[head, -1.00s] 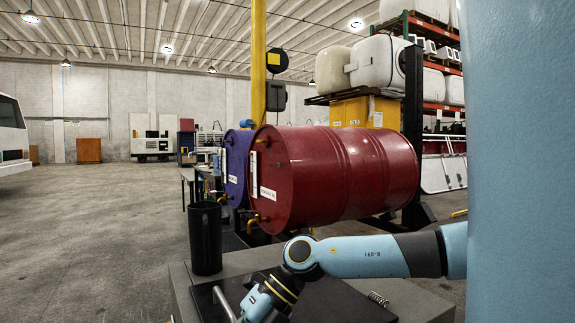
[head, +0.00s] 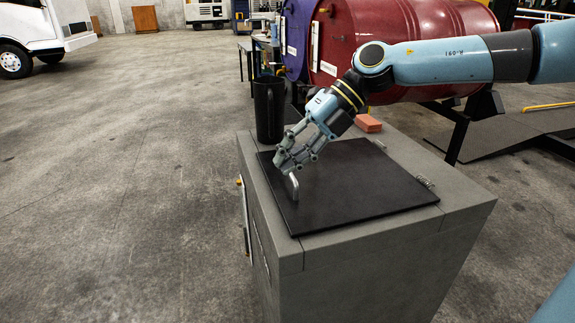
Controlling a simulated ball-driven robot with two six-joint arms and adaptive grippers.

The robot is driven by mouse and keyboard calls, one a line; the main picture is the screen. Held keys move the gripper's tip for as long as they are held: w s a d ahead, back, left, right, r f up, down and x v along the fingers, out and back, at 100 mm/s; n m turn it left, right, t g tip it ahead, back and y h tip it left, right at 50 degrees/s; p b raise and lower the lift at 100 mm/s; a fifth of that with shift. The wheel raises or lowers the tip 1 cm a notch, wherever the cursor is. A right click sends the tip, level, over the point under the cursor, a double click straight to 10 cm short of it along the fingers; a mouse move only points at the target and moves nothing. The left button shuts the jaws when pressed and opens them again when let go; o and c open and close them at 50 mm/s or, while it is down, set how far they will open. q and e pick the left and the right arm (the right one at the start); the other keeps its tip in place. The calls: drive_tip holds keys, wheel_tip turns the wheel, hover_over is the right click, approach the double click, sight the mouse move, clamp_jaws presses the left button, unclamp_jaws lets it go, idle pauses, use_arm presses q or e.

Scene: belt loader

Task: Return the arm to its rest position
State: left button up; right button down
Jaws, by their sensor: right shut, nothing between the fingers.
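My right arm comes in from the right in the head view. Its gripper (head: 292,165) is shut and empty, pointing down and left, just above a curved metal handle (head: 293,186) near the left edge of a black lid (head: 345,190). I cannot tell whether the fingertips touch the handle. The lid lies flat on a grey cabinet (head: 370,262), with hinges (head: 424,182) on its right side. My left gripper is not in view.
A black mug (head: 268,108) stands at the cabinet's back left corner. An orange block (head: 368,123) lies behind my wrist. Red (head: 400,22) and purple (head: 296,38) drums lie behind. Open concrete floor (head: 120,180) spreads left, with a white vehicle (head: 40,35) far back.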

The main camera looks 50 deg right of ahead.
drive_tip(key=shift+d+r, duration=0.1)
drive_tip(key=shift+r, duration=0.15)
